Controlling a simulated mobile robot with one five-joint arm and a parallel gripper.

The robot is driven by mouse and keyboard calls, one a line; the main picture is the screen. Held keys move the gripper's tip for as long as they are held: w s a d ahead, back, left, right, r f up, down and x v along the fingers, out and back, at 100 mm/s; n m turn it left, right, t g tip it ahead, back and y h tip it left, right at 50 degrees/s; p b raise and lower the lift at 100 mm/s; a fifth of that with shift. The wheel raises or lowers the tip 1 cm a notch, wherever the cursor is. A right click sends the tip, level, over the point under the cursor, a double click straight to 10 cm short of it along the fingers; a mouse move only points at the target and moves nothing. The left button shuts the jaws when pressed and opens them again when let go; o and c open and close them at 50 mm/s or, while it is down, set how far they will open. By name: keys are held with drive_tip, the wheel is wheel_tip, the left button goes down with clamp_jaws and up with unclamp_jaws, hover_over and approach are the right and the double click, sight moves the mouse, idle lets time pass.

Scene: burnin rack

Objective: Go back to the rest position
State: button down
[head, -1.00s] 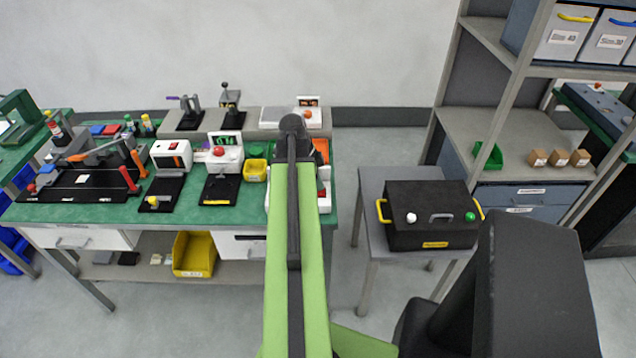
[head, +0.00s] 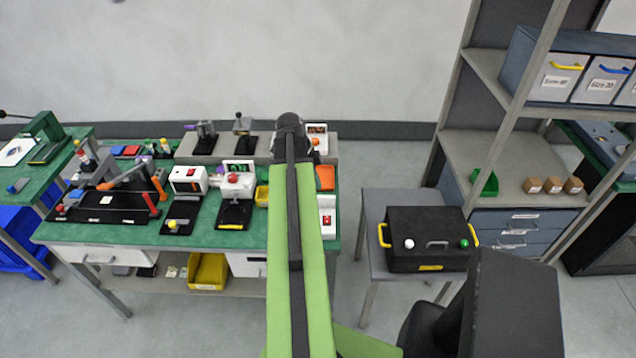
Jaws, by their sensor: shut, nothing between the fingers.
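My green arm rises up the middle of the head view, and its dark far end hides part of the bench's right end. My gripper's fingers are not visible in this view, so nothing of their pose shows. The green-topped workbench (head: 215,240) stands ahead and to the left. A black box (head: 425,250) with yellow handles sits on a small grey table (head: 374,210) right of the arm.
A grey shelf unit (head: 480,150) with bins and small brown boxes stands at the right. A yellow bin (head: 208,271) is on the bench's lower shelf. Another green table (head: 42,185) is at the far left. Bare floor shows between bench and small table.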

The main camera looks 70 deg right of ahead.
idle(0.3)
drive_tip(key=w+a+f+n+t+b, duration=0.15)
drive_tip(key=w+a+n, duration=0.65)
drive_tip(key=w+a, duration=1.75)
drive_tip(key=w+a+f+n+y, duration=0.1)
drive_tip(key=w+a+n, duration=0.1)
drive_tip(key=a+n, duration=0.9)
drive_tip(key=w+a+n+t+y, duration=0.1)
drive_tip(key=w+a+n, duration=0.1)
drive_tip(key=a+n, duration=1)
drive_tip(key=a, duration=0.7)
drive_tip(key=shift+w+a+f+b, duration=0.3)
drive_tip(key=shift+a+f+b, duration=0.05)
drive_tip(key=shift+f, duration=0.05)
